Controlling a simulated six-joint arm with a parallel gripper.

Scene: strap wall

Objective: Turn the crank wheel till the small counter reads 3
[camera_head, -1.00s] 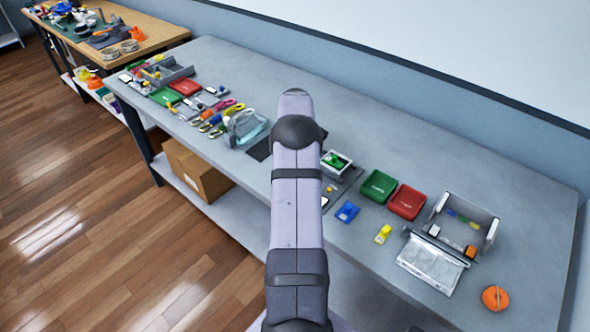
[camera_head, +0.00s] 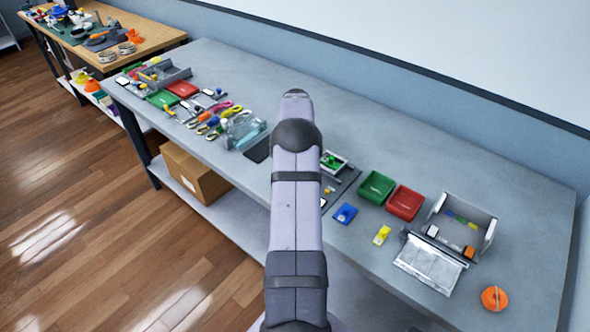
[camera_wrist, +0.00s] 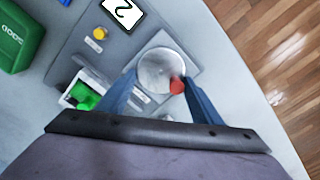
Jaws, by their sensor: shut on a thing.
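In the wrist view the crank wheel (camera_wrist: 158,66) is a pale round disc on a grey plate, with a red knob (camera_wrist: 177,86) near its rim. My gripper (camera_wrist: 161,79) has its two blue fingers on either side of the wheel and is shut on it. The right fingertip is close beside the red knob; I cannot tell whether they touch. The small counter (camera_wrist: 122,11) is a white display at the top edge, partly cut off and turned in the picture; it seems to read 2. In the head view my arm hides the wheel and the gripper.
A yellow button (camera_wrist: 99,33) and a white-framed box with a green part (camera_wrist: 84,97) are near the wheel. In the head view, a green tray (camera_head: 377,187), a red tray (camera_head: 404,203) and a grey bin (camera_head: 460,215) stand to the right. The table's back right is clear.

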